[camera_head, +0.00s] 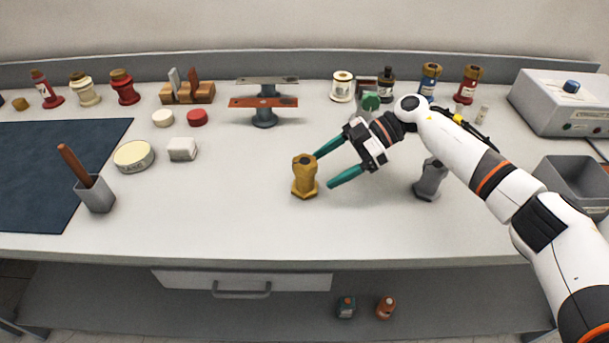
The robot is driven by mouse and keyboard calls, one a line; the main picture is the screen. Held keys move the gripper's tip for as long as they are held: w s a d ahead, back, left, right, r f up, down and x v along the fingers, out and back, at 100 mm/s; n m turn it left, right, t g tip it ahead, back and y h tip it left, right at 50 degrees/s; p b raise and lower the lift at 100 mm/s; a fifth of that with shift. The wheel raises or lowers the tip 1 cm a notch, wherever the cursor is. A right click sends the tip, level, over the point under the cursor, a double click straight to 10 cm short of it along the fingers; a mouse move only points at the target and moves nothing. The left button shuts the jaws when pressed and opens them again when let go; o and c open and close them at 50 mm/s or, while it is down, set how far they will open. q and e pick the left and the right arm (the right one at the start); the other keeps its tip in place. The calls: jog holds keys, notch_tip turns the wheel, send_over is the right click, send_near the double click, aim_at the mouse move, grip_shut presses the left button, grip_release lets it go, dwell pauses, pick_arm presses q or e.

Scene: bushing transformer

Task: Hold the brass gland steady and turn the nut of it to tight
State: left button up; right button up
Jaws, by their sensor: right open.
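The brass gland (305,177) stands upright on the bench near its front edge, left of my right gripper. It has a wide hexagonal-looking upper part with a dark hole in its top and a flared base. I cannot tell how tight its nut is. My right gripper (337,166) is open, with two green fingers pointing left toward the gland. The far fingertip is close to the gland's upper right side; I cannot tell whether it touches. Nothing is between the fingers. My left gripper is not in view.
A grey fitting (429,180) stands under my right arm. A grey cup with a brown-handled tool (95,194), a round tin (134,156) and a white block (182,149) stand left. A red bar on a stand (264,103) is behind. Bench around the gland is clear.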

aim_at(310, 177)
jog(key=x, duration=0.4)
jog(key=shift+s+a+p, duration=0.1)
jog(key=shift+a+p, duration=0.2)
jog(key=shift+p, duration=0.1)
jog(key=shift+s+a+f, duration=0.1)
jog(key=shift+a+f, duration=0.25)
jog(key=shift+a, duration=0.1)
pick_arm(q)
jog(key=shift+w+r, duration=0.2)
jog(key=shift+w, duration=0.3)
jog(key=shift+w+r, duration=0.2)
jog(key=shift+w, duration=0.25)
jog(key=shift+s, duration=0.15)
